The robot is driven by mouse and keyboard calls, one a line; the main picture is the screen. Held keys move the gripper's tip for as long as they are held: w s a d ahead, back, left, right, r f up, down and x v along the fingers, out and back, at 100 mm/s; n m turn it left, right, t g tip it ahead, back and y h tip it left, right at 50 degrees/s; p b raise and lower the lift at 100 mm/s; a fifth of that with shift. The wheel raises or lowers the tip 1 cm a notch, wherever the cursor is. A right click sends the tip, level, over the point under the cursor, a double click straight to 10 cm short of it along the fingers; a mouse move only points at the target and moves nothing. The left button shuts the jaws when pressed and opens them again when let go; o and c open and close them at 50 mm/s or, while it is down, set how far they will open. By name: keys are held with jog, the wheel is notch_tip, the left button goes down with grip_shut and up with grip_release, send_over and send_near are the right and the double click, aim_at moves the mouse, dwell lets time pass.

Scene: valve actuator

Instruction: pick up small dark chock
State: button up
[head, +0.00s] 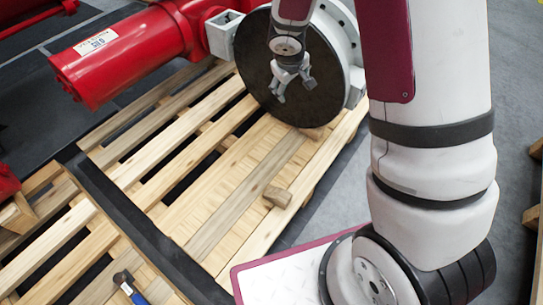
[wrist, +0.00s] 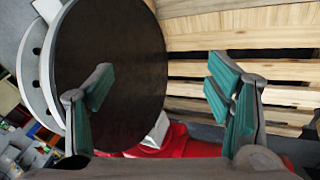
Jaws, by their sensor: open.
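A small brown wooden chock (head: 277,196) lies on the pale slats of the pallet (head: 222,190), near its right edge in the head view. It is darker than the slats around it. I cannot make it out in the wrist view. My gripper (head: 295,90) hangs in front of the dark round face of the valve flange, up and slightly right of the chock in the head view, and clearly apart from it. In the wrist view my gripper (wrist: 160,100) has its two green-padded fingers spread wide with nothing held between them.
The valve's dark disc (head: 285,95) with its pale flange stands on the pallet, joined to a red actuator cylinder (head: 110,62). Another wooden block (head: 312,132) sits at the disc's foot. A blue-handled tool (head: 130,288) lies at lower left. Slats around the chock are clear.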

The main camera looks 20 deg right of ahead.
jog(key=a+f+n+g+y+b, duration=0.1)
jog(key=a+f+n+g+b, duration=0.2)
jog(key=f, duration=1.8)
jog(key=n+g+y+b, duration=0.1)
jog(key=g+y+b, duration=0.1)
jog(key=b, duration=0.8)
send_over(279, 194)
jog(key=w, duration=0.1)
notch_tip(279, 194, down, 26)
jog(key=shift+r, duration=0.25)
jog(key=f+b, duration=0.3)
jog(key=s+f+b, duration=0.1)
jog(key=f, duration=0.1)
jog(key=shift+w+f+b, duration=0.1)
jog(key=shift+f+b, duration=0.3)
jog(key=shift+f, duration=0.05)
jog(key=shift+c, duration=0.3)
jog(key=c, duration=1.4)
